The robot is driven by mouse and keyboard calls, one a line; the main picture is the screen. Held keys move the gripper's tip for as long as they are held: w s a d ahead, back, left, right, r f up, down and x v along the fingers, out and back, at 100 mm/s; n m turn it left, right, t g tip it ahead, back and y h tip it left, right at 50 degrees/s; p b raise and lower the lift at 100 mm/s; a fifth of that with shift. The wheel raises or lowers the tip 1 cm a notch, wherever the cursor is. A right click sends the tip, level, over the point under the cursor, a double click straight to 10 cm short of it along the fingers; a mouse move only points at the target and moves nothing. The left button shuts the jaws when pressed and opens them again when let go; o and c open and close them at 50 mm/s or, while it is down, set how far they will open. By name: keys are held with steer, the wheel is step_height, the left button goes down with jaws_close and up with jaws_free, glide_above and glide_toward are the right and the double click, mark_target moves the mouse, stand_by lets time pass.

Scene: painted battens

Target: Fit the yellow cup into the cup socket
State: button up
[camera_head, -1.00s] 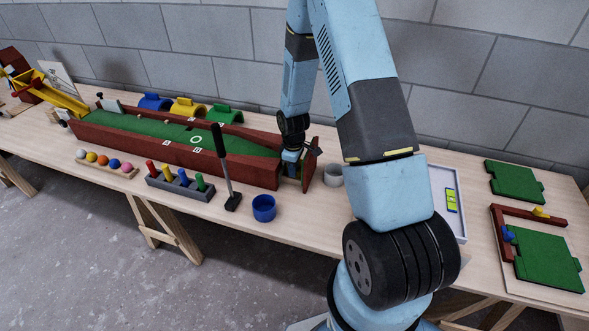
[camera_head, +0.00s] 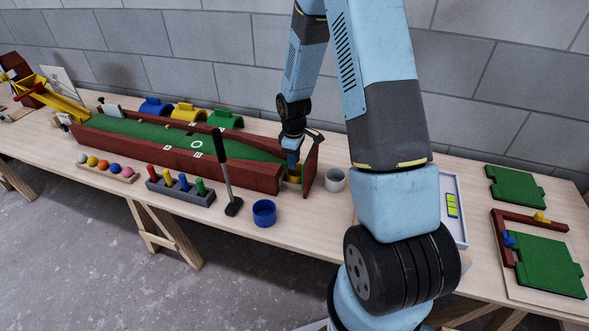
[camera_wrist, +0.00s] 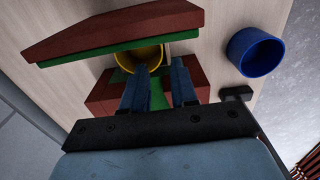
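The yellow cup (camera_head: 294,173) is at the right end of the red-walled green course (camera_head: 263,177), inside the gap between its red parts. In the wrist view the cup (camera_wrist: 150,53) shows its round mouth, partly hidden by a finger. The cup socket is hidden around the cup, and I cannot tell whether the cup is fully seated. My gripper (camera_head: 292,158) is at the cup, pointing down. In the wrist view my gripper's (camera_wrist: 160,68) two blue fingers stand apart, one across the cup's mouth and one to its right; nothing is visibly clamped between them.
A blue cup (camera_head: 264,212) and a putter (camera_head: 226,180) stand in front of the course, beside a rack of coloured pegs (camera_head: 180,191). A grey cup (camera_head: 334,180) is close to the right of the course's end. A tray (camera_head: 461,232) lies farther right.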

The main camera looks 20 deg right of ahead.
steer(key=s+r+m+t, duration=0.1)
steer(key=s+r+m, duration=0.15)
steer(key=r, duration=0.75)
steer(key=s+r+m+t, duration=0.1)
steer(key=s+r, duration=0.3)
steer(key=r, duration=0.5)
steer(key=s+r+m+t, duration=0.15)
steer(key=s+r, duration=0.25)
steer(key=r, duration=0.6)
steer(key=s+r+m+t, duration=0.1)
steer(key=s+r+m, duration=0.2)
steer(key=s, duration=0.6)
steer(key=s+r+m+t, duration=0.1)
steer(key=s+r+m, duration=0.1)
steer(key=s+r, duration=0.5)
steer(key=shift+s+d+r+m, duration=0.15)
steer(key=shift+s+m, duration=0.25)
steer(key=shift+s, duration=0.5)
